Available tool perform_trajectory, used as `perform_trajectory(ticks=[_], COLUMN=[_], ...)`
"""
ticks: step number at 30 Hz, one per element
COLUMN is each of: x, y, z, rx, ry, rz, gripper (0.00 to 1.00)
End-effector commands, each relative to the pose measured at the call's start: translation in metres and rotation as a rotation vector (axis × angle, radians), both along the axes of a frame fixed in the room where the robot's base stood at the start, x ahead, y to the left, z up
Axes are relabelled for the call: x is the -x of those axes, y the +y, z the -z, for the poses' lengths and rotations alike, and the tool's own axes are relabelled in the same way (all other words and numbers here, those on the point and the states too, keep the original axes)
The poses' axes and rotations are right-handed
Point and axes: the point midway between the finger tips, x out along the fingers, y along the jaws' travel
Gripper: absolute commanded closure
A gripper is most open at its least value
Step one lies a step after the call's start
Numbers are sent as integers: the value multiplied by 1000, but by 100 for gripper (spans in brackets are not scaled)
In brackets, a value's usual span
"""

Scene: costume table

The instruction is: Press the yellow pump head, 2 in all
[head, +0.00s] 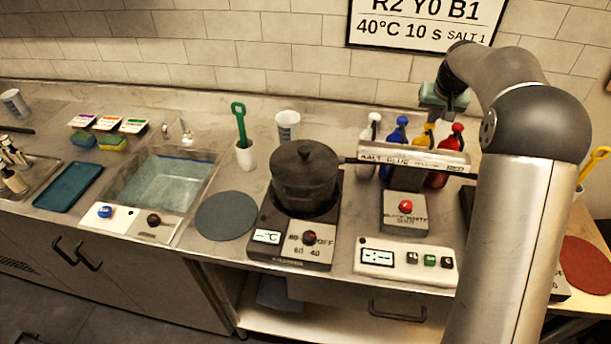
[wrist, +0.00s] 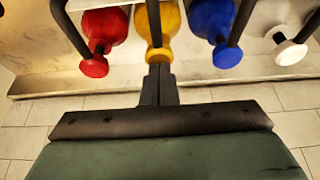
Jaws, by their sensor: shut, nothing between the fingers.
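The yellow bottle (head: 424,137) stands in a row at the back of the counter, between the blue bottle (head: 396,140) and the red bottle (head: 439,172). Its yellow pump head (wrist: 158,53) shows in the wrist view, right at the tips of my gripper (wrist: 158,70). The gripper is shut with nothing between its fingers. I cannot tell whether the tips touch the pump head or sit just apart from it. In the head view my gripper (head: 432,119) is above the yellow bottle, partly hidden by its own housing.
A white bottle (head: 369,133) ends the row. A labelled rack bar (head: 415,157) runs in front of the bottles. A lidded black pot (head: 305,175) stands left on a hot plate (head: 290,247). A wall sign (head: 425,22) reads R2 Y0 B1.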

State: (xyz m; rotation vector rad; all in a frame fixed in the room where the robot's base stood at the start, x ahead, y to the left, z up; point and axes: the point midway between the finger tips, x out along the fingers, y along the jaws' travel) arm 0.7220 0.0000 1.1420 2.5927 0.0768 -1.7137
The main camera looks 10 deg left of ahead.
Motion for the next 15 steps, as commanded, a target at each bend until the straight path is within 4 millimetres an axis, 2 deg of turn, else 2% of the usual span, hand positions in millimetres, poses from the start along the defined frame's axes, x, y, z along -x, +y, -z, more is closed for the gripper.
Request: perform_trajectory(ticks=[6,15], x=[1,1], y=[0,0], z=[12,10], rx=[0,1], ry=[6,9], rz=[0,0], gripper=[100,100])
